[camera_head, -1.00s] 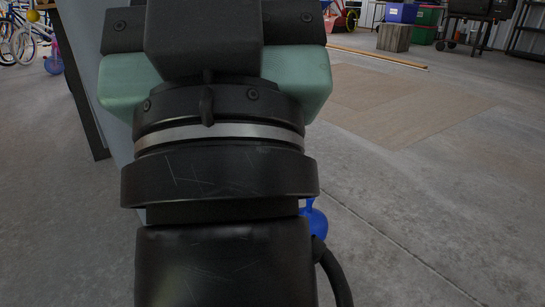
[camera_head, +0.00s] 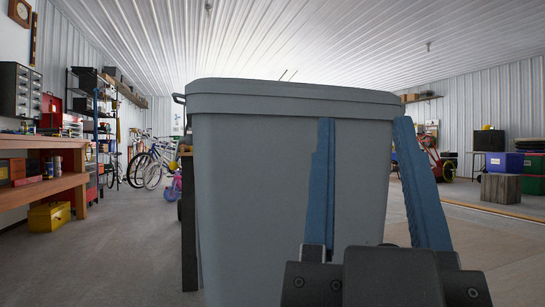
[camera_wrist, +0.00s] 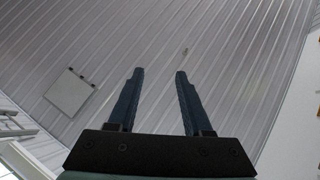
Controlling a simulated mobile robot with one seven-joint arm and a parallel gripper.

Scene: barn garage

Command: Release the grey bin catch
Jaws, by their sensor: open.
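The grey bin (camera_head: 260,200) stands large in the middle of the head view, with a raised rim or lid edge (camera_head: 290,100) along its top. I cannot make out a catch on the side facing me. My gripper (camera_head: 364,120) is in front of the bin, its two blue fingers apart and pointing up, with nothing between them. The right finger overlaps the bin's right edge in the picture; I cannot tell whether either finger touches it. In the wrist view my gripper (camera_wrist: 160,72) is open and empty against the ceiling; the bin is not seen there.
A wooden workbench (camera_head: 45,185) and a yellow toolbox (camera_head: 49,217) are at the left. Bicycles (camera_head: 150,165) stand behind. Blue crates (camera_head: 504,162) and a wooden block (camera_head: 501,187) are at the right. Floor to the left of the bin is clear.

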